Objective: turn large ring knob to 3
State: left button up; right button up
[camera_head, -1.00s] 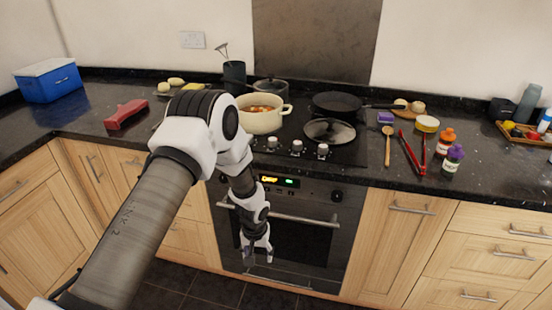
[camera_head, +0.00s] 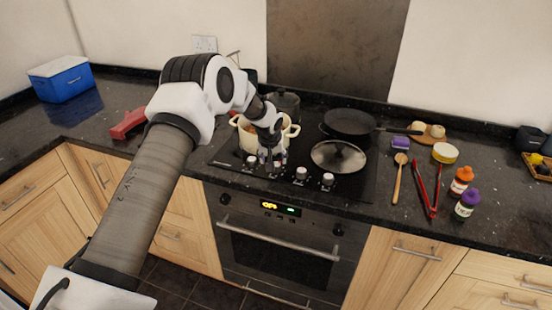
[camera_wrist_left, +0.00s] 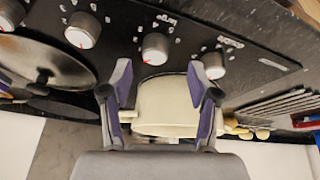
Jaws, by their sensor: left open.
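A row of several silver hob knobs lies along the hob's front edge. In the head view I see the leftmost knob (camera_head: 251,161), the second one (camera_head: 274,171), the third (camera_head: 301,174) and the rightmost (camera_head: 328,180). My left gripper (camera_head: 272,157) is open, pointing down just above and behind the second knob. In the left wrist view the gripper (camera_wrist_left: 160,72) shows an empty gap, with that knob (camera_wrist_left: 155,48) ahead of the fingertips, its red mark visible. My right gripper is not in view.
A cream pot (camera_head: 247,137) stands close behind my left gripper. A lidded pan (camera_head: 338,156) and a dark frying pan (camera_head: 349,122) are on the hob to the right. The oven (camera_head: 275,255) is below. Tongs (camera_head: 424,190) and bottles lie further right.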

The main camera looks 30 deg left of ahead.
aim_at(276, 165)
pick_arm(q)
jog(key=x, duration=0.5)
jog(key=shift+w+d+r, duration=0.1)
jog(key=shift+w+d, duration=0.05)
jog(key=shift+w, duration=0.45)
jog(key=shift+s, duration=0.1)
jog(key=shift+s+r, duration=0.2)
jog(key=shift+s, duration=0.1)
jog(key=c, duration=0.4)
jog(key=shift+s+r, duration=0.15)
jog(key=shift+s, duration=0.05)
jog(key=c, duration=0.5)
jog(key=shift+d, duration=0.1)
grip_shut()
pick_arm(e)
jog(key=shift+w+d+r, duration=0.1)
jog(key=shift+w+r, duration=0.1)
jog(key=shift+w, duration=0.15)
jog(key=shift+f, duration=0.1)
